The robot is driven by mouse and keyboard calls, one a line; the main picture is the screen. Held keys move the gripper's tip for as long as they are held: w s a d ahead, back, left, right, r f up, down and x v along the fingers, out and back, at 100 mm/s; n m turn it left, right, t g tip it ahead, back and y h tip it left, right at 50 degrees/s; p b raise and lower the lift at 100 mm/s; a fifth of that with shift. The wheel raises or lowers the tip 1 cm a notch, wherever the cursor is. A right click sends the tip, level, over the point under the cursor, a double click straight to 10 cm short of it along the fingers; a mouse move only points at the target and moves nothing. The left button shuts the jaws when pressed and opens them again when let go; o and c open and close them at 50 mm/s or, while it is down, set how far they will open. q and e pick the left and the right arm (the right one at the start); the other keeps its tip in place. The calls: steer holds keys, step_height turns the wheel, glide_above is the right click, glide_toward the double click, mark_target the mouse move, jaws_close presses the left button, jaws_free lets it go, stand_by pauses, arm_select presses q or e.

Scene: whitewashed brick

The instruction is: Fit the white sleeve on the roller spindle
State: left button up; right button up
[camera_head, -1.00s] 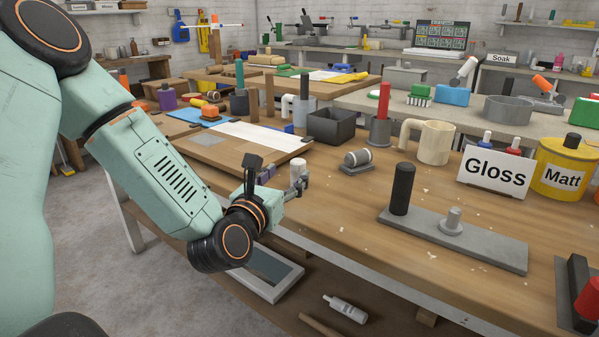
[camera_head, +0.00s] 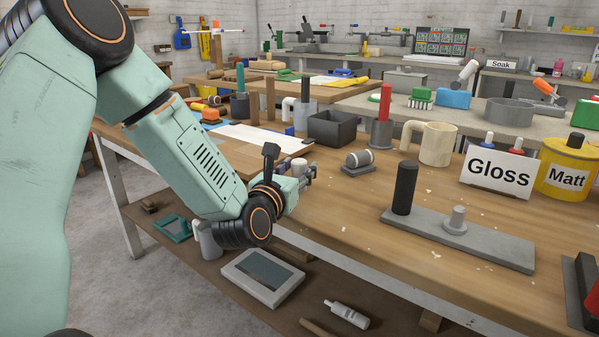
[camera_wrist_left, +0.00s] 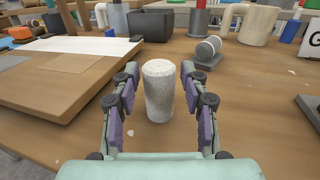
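The white sleeve (camera_wrist_left: 158,92) stands upright on the wooden bench, a speckled pale cylinder. In the head view the sleeve (camera_head: 300,167) is mostly hidden behind my left gripper (camera_head: 308,177). In the left wrist view the left gripper (camera_wrist_left: 158,98) is open. Its fingers stand on both sides of the sleeve, with visible gaps. A grey base plate (camera_head: 490,245) lies to the right on the bench. It carries a bare grey stepped spindle (camera_head: 456,220) and an upright black cylinder (camera_head: 405,188). My right gripper is not in view.
A small roller on a grey stand (camera_head: 359,161), a black box (camera_head: 332,127), a red post in a grey holder (camera_head: 385,105) and a cream mug (camera_head: 436,143) stand behind. A Gloss sign (camera_head: 498,172) is at right. The bench between sleeve and plate is mostly clear.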

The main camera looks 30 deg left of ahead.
arm_select(q)
steer(key=c, duration=0.8)
steer(key=shift+o, duration=0.2)
